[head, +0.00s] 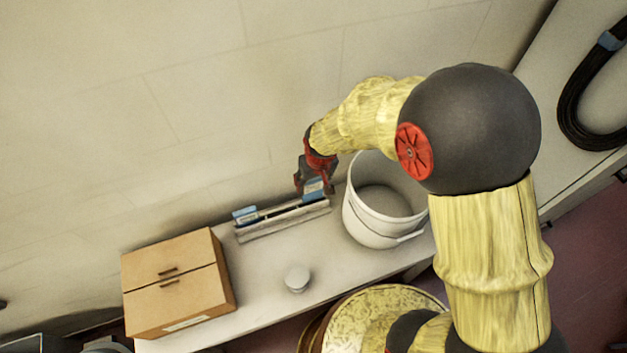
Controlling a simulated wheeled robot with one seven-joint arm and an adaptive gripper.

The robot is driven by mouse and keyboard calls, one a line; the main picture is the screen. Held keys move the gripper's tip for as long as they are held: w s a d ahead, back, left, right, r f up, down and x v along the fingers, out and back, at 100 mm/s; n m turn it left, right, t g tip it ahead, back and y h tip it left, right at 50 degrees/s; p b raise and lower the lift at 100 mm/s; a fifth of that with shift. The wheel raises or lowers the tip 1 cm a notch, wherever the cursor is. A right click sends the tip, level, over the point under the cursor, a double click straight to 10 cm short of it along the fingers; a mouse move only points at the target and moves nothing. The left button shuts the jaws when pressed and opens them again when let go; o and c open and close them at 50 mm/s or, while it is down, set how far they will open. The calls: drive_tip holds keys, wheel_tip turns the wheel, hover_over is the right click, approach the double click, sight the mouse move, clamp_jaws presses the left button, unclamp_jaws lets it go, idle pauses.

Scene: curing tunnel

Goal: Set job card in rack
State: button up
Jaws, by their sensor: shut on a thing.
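The rack (284,219) is a long, pale, narrow holder on the white bench, close to the wall. A blue-and-white card (245,214) stands at its left end. My gripper (315,187) is at the rack's right end, pointing down, shut on another blue-and-white card (315,191). That held card is at the rack's right end; I cannot tell whether its lower edge is seated in the slot or just above it. The fingers and wrist partly hide the card's upper part.
A white bucket (372,232) stands just right of the rack, close to my gripper. A cardboard box (176,283) sits at the bench's left end. A small pale round item (297,278) lies near the front edge. The bench between box and bucket is mostly clear.

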sight(313, 192)
drive_tip(key=shift+s+b+x, duration=0.2)
drive_tip(key=shift+b+x, duration=0.4)
drive_tip(key=shift+x, duration=0.35)
drive_tip(key=shift+s+b+x, duration=0.2)
drive_tip(key=shift+b+x, duration=0.4)
drive_tip(key=shift+x, duration=0.35)
drive_tip(key=shift+d+f+b, duration=0.1)
drive_tip(key=shift+f+b, duration=0.3)
drive_tip(key=shift+f, duration=0.35)
idle(0.4)
drive_tip(key=o, duration=1.3)
drive_tip(key=shift+o, duration=0.3)
drive_tip(key=v, duration=1.2)
drive_tip(key=shift+d+r, duration=0.1)
drive_tip(key=shift+r, duration=0.05)
